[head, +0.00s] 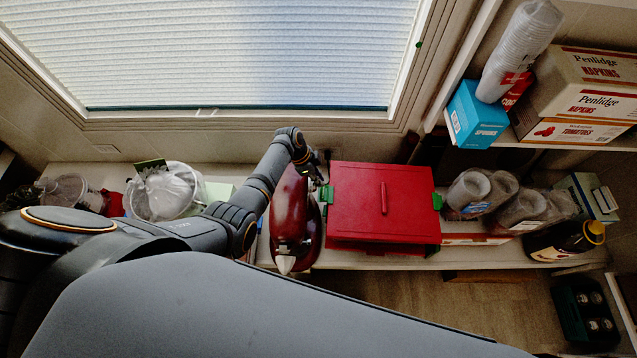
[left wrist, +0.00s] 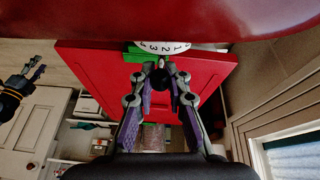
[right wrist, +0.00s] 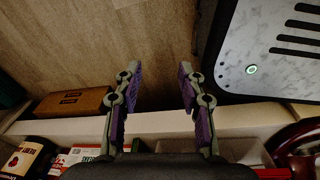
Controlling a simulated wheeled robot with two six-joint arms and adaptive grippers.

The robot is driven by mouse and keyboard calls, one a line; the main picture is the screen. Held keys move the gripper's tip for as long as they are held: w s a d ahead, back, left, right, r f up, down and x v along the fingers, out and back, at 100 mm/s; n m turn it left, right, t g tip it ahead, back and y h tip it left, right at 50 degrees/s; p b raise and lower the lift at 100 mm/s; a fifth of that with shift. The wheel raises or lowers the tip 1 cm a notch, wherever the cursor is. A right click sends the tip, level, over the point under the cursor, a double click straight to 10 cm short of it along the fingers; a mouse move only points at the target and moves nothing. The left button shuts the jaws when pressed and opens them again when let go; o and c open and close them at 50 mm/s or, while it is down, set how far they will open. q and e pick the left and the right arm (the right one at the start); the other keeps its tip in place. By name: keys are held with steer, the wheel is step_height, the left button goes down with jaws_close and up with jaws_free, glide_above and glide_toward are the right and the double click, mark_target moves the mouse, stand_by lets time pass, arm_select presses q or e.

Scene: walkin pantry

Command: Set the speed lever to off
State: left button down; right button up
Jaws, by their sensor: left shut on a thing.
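A dark red stand mixer (head: 288,208) stands on the counter beside a red box. Its red body also fills the top of the left wrist view (left wrist: 110,18). Under it shows a white speed dial (left wrist: 168,46) with the numbers 1, 2 and 3. My left gripper (left wrist: 160,70) is at the dial, its fingertips shut on the dark-knobbed speed lever (left wrist: 160,79), which is mostly hidden between them. In the head view my left gripper (head: 312,168) is at the mixer's far side. My right gripper (right wrist: 158,75) is open and empty above the floor.
The red box (head: 384,205) with green clips stands close to the mixer's right. A clear bag-like container (head: 163,192) is on the left counter. Stacked cups (head: 468,190) and a dark bottle (head: 567,240) are at the right. A window (head: 230,55) is behind.

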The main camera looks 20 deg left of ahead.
step_height(320, 180, down, 9)
steer(key=b, duration=0.8)
steer(key=w+b, duration=0.7)
steer(key=w, duration=0.4)
arm_select(q)
steer(key=shift+w+a+f+n+g+h+b, duration=0.25)
steer(key=shift+w+g+h+b, duration=0.3)
steer(key=shift+g+b, duration=1.35)
steer(key=shift+w+a+f+n+g+h+b, duration=0.15)
steer(key=shift+w+n+g+h+b, duration=0.4)
steer(key=shift+b, duration=2.6)
steer(key=shift+w+a+f+n+g+h+b, duration=0.15)
steer(key=shift+w+g+b, duration=0.9)
steer(key=shift+b, duration=1.45)
arm_select(e)
steer(key=w+a+r+t+y, duration=0.2)
steer(key=w+a+r+t, duration=0.3)
steer(key=w+a+r, duration=0.3)
steer(key=shift+w+r+t, duration=0.3)
steer(key=shift+w+r, duration=1.25)
steer(key=shift+r, duration=1.05)
arm_select(q)
steer(key=shift+s+g, duration=0.3)
steer(key=shift+s, duration=0.05)
arm_select(e)
steer(key=shift+a, duration=0.1)
arm_select(q)
steer(key=c, duration=1.3)
jaws_free()
steer(key=shift+f, duration=0.1)
